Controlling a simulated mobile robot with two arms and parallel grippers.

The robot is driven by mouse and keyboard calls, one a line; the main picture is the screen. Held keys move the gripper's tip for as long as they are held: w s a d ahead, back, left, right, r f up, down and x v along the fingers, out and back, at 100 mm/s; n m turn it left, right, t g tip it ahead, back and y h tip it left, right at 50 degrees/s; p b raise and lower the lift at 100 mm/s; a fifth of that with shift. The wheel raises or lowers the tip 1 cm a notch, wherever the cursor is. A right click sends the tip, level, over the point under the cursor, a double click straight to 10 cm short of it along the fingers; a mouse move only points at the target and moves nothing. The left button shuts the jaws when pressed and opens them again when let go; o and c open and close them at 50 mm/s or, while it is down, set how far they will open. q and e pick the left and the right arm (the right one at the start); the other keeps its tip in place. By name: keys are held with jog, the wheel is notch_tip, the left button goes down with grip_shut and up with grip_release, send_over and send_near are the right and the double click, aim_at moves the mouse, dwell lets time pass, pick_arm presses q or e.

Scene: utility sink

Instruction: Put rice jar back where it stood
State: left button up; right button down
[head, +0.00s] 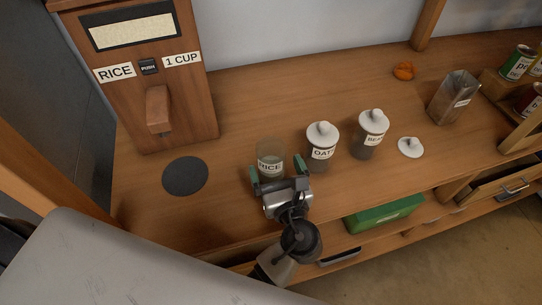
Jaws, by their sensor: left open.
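The rice jar (270,151), a clear jar with a "RICE" label and no lid on it, stands upright on the wooden counter, left of the oats jar (322,148). My left gripper (276,173) is open in front of it, with green-tipped fingers near the jar's lower front. I cannot tell whether the fingers touch the glass. A white lid (410,147) lies on the counter to the right of the beans jar (370,135). My right gripper is not in view.
A wooden rice dispenser (159,105) stands at the back left, with a dark round mat (185,176) before it. A green box (384,214) sits below the counter.

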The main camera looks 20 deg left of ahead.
pick_arm(q)
jog(key=b+v, duration=0.1)
jog(key=v, duration=0.6)
